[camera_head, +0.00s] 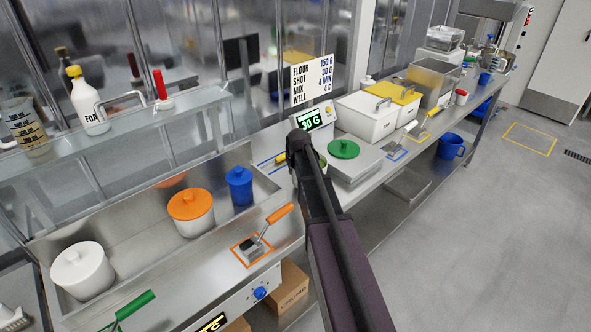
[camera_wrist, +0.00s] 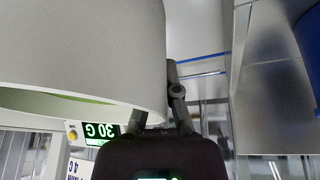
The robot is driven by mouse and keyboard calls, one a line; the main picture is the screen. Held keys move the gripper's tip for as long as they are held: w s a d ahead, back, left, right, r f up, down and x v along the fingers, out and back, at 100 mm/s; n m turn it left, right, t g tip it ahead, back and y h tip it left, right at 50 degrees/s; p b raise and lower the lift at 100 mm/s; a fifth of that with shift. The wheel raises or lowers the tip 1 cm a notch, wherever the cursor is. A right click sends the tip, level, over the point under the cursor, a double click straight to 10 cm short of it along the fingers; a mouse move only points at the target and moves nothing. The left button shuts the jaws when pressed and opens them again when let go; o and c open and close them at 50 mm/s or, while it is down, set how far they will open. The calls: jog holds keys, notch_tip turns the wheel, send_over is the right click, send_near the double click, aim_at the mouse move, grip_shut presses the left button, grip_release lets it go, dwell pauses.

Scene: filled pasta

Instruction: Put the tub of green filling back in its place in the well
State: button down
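The off-white tub fills the upper left of the wrist view (camera_wrist: 85,45), very close to the camera, with a strip of green (camera_wrist: 60,98) showing inside its rim. My gripper (camera_wrist: 160,95) is at the tub's rim. One finger is beside the outer wall and the other is partly hidden behind the rim. I cannot tell if they press on the wall. In the head view my gripper (camera_head: 298,145) is in front of the scale display and hides most of the tub. The well (camera_head: 125,230) is the steel trough at left; it holds a white tub (camera_head: 82,270), an orange-lidded tub (camera_head: 191,213) and a blue-lidded container (camera_head: 239,186).
A green lid (camera_head: 343,149) lies right of my gripper. The display (camera_head: 311,120) reads 30 G. An orange-handled scoop (camera_head: 262,238) lies in front of the well, and a green handle (camera_head: 133,305) is at its near left. White bins (camera_head: 365,118) stand behind.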

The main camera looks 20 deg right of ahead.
jog(key=shift+s+r, duration=0.15)
jog(key=shift+r, duration=0.25)
jog(key=s+d+r+p, duration=0.1)
jog(key=s+d, duration=0.1)
jog(key=s, duration=1.3)
jog(key=shift+s, duration=0.3)
jog(key=shift+r, duration=0.1)
jog(key=shift+s, duration=0.2)
